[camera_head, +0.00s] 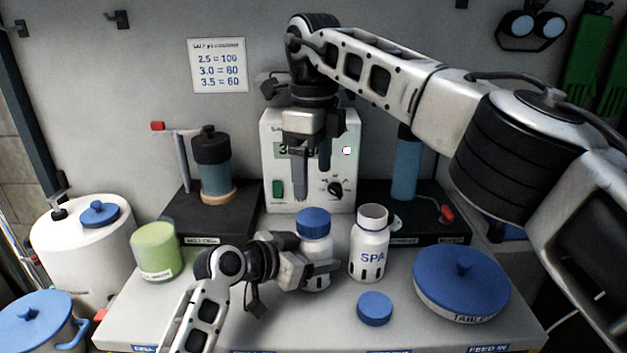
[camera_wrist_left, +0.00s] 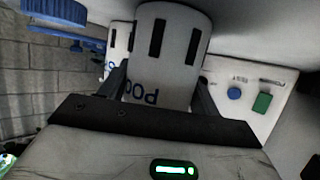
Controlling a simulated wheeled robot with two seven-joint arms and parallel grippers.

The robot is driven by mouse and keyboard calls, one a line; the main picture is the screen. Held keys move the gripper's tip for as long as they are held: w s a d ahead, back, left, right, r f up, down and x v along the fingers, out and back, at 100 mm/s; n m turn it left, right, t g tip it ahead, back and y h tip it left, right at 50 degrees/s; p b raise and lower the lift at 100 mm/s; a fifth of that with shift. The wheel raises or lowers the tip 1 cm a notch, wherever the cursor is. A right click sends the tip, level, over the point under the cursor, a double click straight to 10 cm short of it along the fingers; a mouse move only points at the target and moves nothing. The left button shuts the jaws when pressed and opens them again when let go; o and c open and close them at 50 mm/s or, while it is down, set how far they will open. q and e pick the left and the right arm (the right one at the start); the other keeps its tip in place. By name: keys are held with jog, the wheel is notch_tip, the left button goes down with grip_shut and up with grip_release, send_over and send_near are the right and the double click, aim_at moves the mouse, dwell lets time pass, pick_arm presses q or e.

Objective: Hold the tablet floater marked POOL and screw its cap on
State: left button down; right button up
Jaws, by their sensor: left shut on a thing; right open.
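The white tablet floater (camera_head: 314,248) stands on the bench with a blue cap (camera_head: 314,221) on its top. I cannot tell whether the cap is screwed down. My left gripper (camera_head: 326,275) is shut around the floater's body.
A white SPA floater (camera_head: 370,245) stands uncapped to the right. A loose blue cap (camera_head: 375,308) lies in front of it. A blue-lidded tablet tub (camera_head: 462,280) is farther right, a green cup (camera_head: 157,250) is left. A control box (camera_head: 283,190) stands behind.

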aim_at(301, 236)
pick_arm(q)
jog(key=shift+r, duration=0.2)
pick_arm(e)
jog(key=shift+r, duration=0.15)
pick_arm(q)
jog(key=shift+r+p, duration=1.7)
jog(key=shift+r, duration=0.25)
pick_arm(e)
notch_tip(301, 236, up, 3)
jog(key=shift+r, duration=0.1)
pick_arm(q)
jog(key=shift+f, duration=0.15)
